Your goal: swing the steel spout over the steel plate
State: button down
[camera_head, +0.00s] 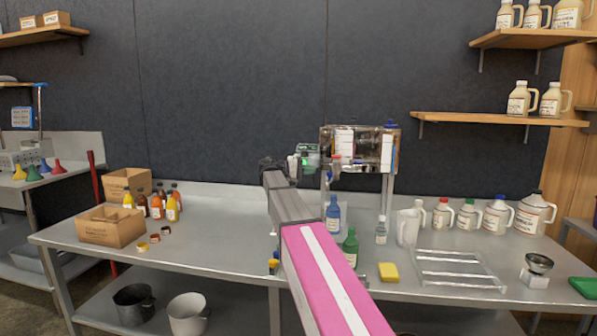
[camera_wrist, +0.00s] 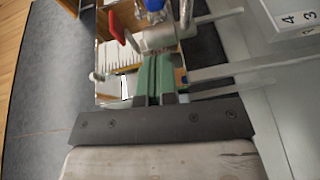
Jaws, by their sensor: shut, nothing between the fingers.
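A shiny steel tank (camera_head: 375,148) stands on legs at the back of the bench. Steel fittings with a red handle (camera_wrist: 117,27) and a blue knob (camera_wrist: 153,5) show in the wrist view. The steel spout appears to be the metal fitting (camera_wrist: 158,40) just beyond my fingertips; its exact outline is unclear. My gripper (camera_wrist: 154,58) has its green fingers shut together, empty, close to this fitting; contact cannot be told. In the head view my gripper (camera_head: 307,156) is at the tank's left side, partly behind my arm. I cannot clearly pick out the steel plate.
Blue (camera_head: 333,214) and green (camera_head: 350,247) bottles stand below the tank. Cardboard boxes (camera_head: 112,228) and small bottles are on the left. The bench left of my arm has clear room.

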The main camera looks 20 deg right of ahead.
aim_at(328, 173)
jog(key=shift+s+d+f, duration=0.15)
jog(key=shift+s+d, duration=0.6)
jog(key=shift+s, duration=0.05)
jog(key=shift+s+d+f, duration=0.1)
jog(key=shift+s+d, duration=0.6)
jog(key=shift+s, duration=0.05)
jog(key=shift+s+d+n+t, duration=0.3)
jog(key=shift+s+d+t, duration=0.15)
jog(key=shift+s, duration=0.2)
jog(key=shift+s+d+n+t, duration=0.35)
jog(key=shift+s+t, duration=0.1)
jog(key=shift+s, duration=0.15)
jog(key=shift+w, duration=0.15)
